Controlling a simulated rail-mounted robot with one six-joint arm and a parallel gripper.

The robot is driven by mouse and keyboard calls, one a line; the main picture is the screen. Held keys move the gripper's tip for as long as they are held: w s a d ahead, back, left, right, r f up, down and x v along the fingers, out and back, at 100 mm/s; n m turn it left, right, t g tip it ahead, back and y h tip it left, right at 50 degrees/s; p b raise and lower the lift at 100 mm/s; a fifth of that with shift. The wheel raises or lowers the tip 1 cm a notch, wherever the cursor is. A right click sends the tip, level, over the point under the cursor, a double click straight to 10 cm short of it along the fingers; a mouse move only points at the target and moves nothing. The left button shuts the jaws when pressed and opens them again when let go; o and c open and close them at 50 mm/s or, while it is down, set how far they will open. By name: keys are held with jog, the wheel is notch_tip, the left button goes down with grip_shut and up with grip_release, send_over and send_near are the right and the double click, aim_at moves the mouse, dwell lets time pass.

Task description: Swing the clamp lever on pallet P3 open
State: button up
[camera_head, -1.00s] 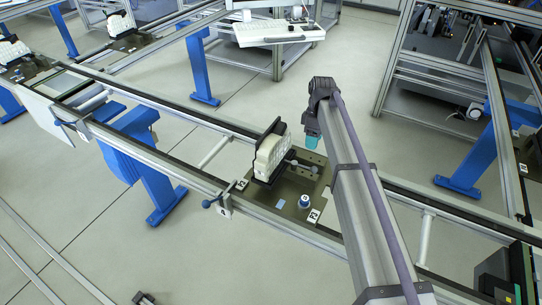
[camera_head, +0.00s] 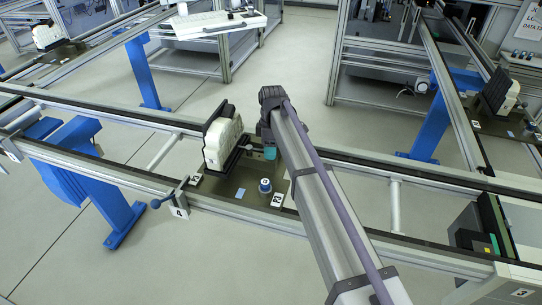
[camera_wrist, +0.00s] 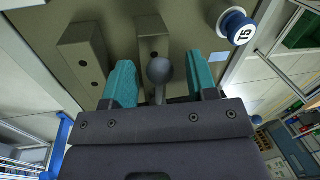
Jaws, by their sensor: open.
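The pallet (camera_head: 235,187) sits on the rail line in the middle of the head view. It carries an upright white block (camera_head: 222,142) against a dark plate. The clamp lever ends in a grey ball knob (camera_wrist: 160,70), seen in the wrist view. My gripper (camera_wrist: 159,62) is open, with one teal finger on each side of the knob. In the head view my gripper (camera_head: 270,151) is low over the pallet's far right part and hides much of the lever.
A blue and white round knob (camera_head: 265,186) stands on the pallet near its front edge; it also shows in the wrist view (camera_wrist: 236,26). A blue-ball handle (camera_head: 156,203) sits on the near rail.

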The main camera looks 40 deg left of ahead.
jog(key=shift+r, duration=0.1)
jog(key=shift+c, duration=0.2)
grip_shut()
